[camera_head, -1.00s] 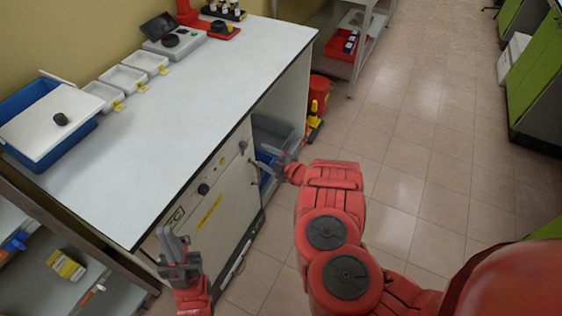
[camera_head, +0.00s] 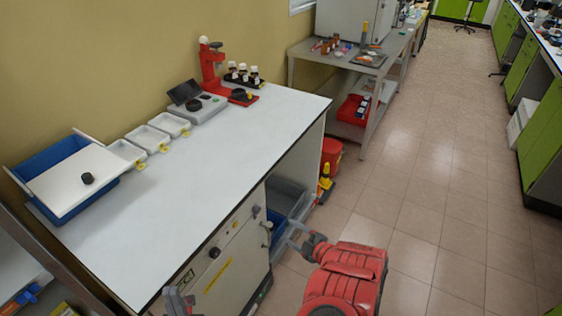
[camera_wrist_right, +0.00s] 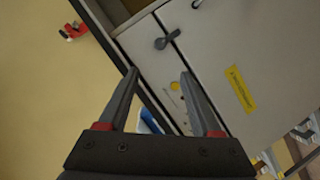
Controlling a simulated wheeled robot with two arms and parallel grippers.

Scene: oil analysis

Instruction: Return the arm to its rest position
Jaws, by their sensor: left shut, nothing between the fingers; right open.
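My right gripper (camera_head: 298,232) is in front of the open compartment of the white bench, to the right of the cabinet door. It also shows in the right wrist view (camera_wrist_right: 157,95), where its two fingers are spread with nothing between them. My right arm is red and comes in from the bottom. My left gripper (camera_head: 178,301) shows only in part at the bottom edge of the head view, beside the cabinet front. It is shut and holds nothing.
The bench top (camera_head: 215,150) carries a blue bin with a white lid (camera_head: 75,180), white trays (camera_head: 150,138), a scale (camera_head: 197,105) and a red stand (camera_head: 211,68). Grey and blue bins (camera_head: 285,200) sit in the open compartment. The floor (camera_head: 430,200) to the right is clear.

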